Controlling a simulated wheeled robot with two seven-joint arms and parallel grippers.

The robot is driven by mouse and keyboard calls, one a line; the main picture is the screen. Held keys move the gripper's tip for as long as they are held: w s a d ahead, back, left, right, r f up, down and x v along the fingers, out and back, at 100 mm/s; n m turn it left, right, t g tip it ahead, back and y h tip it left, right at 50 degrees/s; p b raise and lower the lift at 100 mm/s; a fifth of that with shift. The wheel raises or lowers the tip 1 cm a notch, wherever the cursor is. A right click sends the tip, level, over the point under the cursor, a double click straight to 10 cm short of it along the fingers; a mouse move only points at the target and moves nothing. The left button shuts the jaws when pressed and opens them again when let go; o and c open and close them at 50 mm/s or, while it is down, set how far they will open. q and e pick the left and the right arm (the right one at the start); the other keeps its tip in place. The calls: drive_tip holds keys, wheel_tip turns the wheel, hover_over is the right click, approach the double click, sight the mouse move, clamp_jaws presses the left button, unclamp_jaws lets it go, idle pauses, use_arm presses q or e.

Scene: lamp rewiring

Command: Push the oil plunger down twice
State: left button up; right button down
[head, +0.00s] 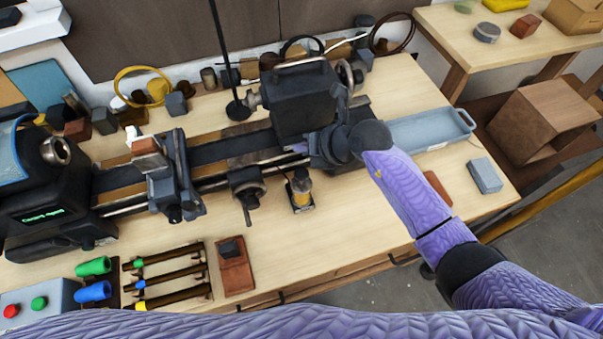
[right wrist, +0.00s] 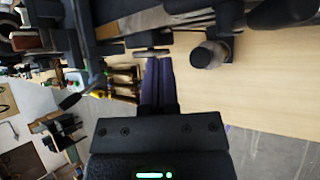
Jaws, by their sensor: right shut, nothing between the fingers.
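The oil plunger unit, a small amber-bodied oiler with a dark top (head: 300,185), stands upright on the bench in front of the lathe bed. It looks like the round dark-and-pale cylinder in the right wrist view (right wrist: 209,54), to the right of the fingers. My right gripper (head: 299,148) is above and behind the oiler in the head view, apart from it. Its purple fingers also show in the right wrist view (right wrist: 157,62), closed together and empty. The fingers are partly hidden in the head view by the wrist and lathe parts. My left gripper is out of view.
The lathe carriage and handwheel (head: 247,184) stand just left of the oiler. The tailstock (head: 300,100) rises behind it. A blue-grey tray (head: 425,130) is at the right. A tool rack (head: 168,280) lies front left. Bare bench lies in front of the oiler.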

sight(304, 178)
wheel_tip(304, 178, down, 7)
drive_tip(key=b, duration=0.5)
drive_tip(key=shift+r, duration=0.1)
drive_tip(key=shift+r, duration=0.1)
idle(0.3)
idle(1.2)
drive_tip(key=shift+f+b, duration=0.35)
drive_tip(key=shift+f, duration=0.1)
drive_tip(key=shift+f+b, duration=0.35)
drive_tip(key=shift+f, duration=0.2)
idle(0.4)
drive_tip(key=shift+s+d+f+b, duration=0.1)
drive_tip(key=shift+s+f+b, duration=0.2)
drive_tip(key=shift+f, duration=0.25)
drive_tip(key=shift+s+d+f+b, duration=0.1)
drive_tip(key=shift+s+f+b, duration=0.1)
drive_tip(key=shift+f+b, duration=0.3)
idle(0.6)
drive_tip(key=shift+a+r, duration=0.1)
